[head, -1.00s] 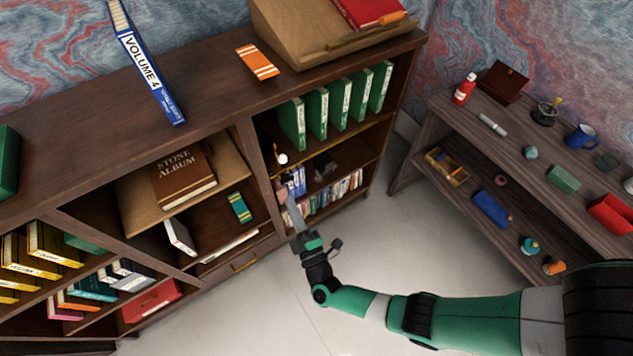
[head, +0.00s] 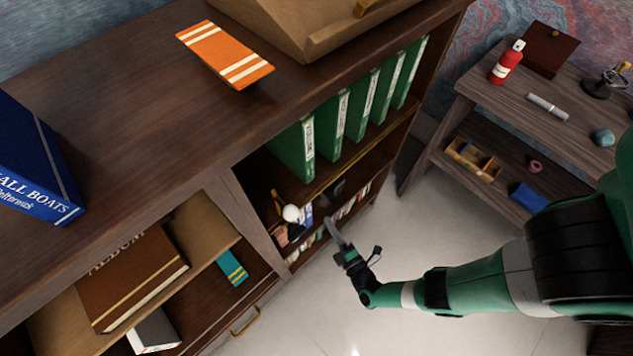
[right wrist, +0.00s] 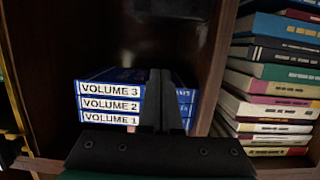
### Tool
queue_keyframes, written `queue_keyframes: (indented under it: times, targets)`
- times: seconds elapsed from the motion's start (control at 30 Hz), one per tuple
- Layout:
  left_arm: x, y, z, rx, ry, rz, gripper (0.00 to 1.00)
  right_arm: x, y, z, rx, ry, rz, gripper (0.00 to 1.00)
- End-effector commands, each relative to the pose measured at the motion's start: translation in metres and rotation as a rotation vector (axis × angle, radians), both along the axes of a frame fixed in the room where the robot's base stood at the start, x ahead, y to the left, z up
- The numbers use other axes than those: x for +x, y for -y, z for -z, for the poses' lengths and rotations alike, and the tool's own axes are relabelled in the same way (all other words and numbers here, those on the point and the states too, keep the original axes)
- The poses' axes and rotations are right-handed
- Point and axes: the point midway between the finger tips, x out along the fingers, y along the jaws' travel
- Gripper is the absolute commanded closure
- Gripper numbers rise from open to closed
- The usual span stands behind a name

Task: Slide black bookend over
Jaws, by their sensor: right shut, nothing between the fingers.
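My right gripper (head: 338,238) is shut and empty, in front of the lower right opening of the bookcase. In the right wrist view the shut fingers (right wrist: 160,95) stand in front of blue books (right wrist: 110,103) marked Volume 1, 2 and 3, which lie stacked in that picture. Whether the fingers touch the books I cannot tell. A small dark object (head: 338,188) on the shelf under the green binders may be the black bookend; it is too dark to be sure. My left gripper is not in view.
The shelf's dark upright (right wrist: 213,70) separates the blue volumes from a row of mixed books (right wrist: 270,95). Green binders (head: 345,115) fill the shelf above. The pale floor (head: 320,310) is clear.

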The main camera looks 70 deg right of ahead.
Motion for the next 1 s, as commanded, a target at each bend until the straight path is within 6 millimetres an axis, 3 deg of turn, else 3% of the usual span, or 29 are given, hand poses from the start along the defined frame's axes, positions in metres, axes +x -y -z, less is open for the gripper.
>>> queue_keyframes:
  times: [0.27, 0.63, 0.8, 1.0]
  targets:
    - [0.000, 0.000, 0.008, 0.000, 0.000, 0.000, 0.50, 0.017, 0.015, 0.001, 0.001, 0.005, 0.008, 1.00]
    - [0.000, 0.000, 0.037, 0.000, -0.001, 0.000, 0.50, 0.081, 0.062, 0.003, 0.001, 0.006, 0.005, 1.00]
    - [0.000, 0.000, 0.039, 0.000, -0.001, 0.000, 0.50, 0.069, 0.086, 0.001, 0.000, 0.002, 0.006, 1.00]
    - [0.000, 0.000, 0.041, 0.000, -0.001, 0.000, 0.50, 0.065, 0.096, 0.000, 0.001, 0.001, 0.001, 1.00]
